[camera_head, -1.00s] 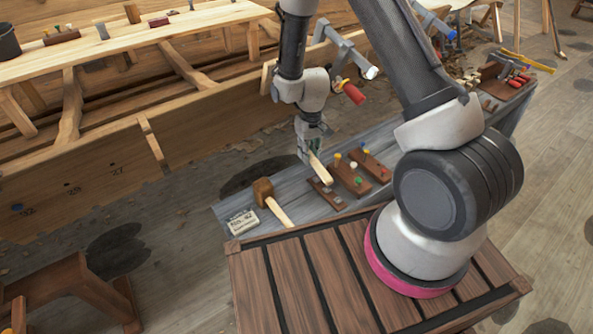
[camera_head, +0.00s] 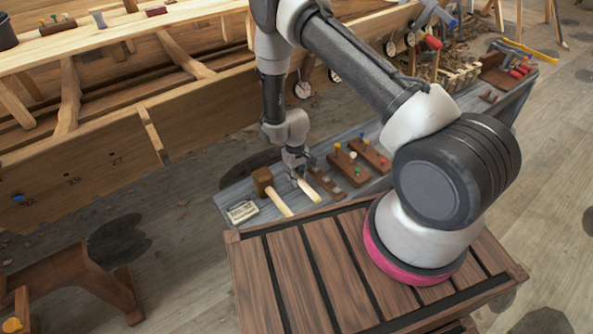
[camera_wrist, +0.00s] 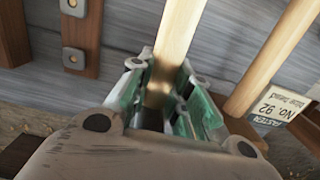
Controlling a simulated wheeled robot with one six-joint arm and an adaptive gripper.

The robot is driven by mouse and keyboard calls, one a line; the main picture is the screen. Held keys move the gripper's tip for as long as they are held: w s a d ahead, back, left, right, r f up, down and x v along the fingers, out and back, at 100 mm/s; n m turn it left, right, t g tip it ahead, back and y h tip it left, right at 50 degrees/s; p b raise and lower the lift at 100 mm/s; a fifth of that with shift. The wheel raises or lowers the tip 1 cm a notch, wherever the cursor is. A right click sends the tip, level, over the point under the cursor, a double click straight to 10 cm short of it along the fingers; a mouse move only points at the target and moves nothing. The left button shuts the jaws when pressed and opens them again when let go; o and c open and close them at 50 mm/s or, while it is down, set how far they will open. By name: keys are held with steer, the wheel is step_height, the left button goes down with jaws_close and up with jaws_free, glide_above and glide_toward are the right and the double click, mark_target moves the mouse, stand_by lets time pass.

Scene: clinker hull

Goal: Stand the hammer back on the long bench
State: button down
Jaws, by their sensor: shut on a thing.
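My gripper (camera_head: 298,176) is low over the near-left part of the grey long bench (camera_head: 232,196). It is shut on a pale wooden handle, which I take to be the hammer (camera_head: 310,191). The handle slants down and to the right from the jaws. In the wrist view the hammer (camera_wrist: 172,42) runs up the picture from between the green-lined fingers (camera_wrist: 163,88). Its head is hidden or too small to make out. I cannot tell whether the hammer touches the bench.
A wooden mallet (camera_head: 263,182) lies close left of my gripper, beside a printed card (camera_head: 242,211). Brown blocks with coloured pegs (camera_head: 350,168) stand close on the right. The slatted brown top (camera_head: 290,275) is in front; the wooden hull (camera_head: 90,165) is behind.

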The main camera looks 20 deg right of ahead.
steer(key=shift+f, duration=0.55)
steer(key=shift+f, duration=0.5)
steer(key=c, duration=1.2)
jaws_free()
steer(key=shift+c, duration=0.2)
step_height(320, 180, up, 8)
steer(key=shift+r, duration=0.1)
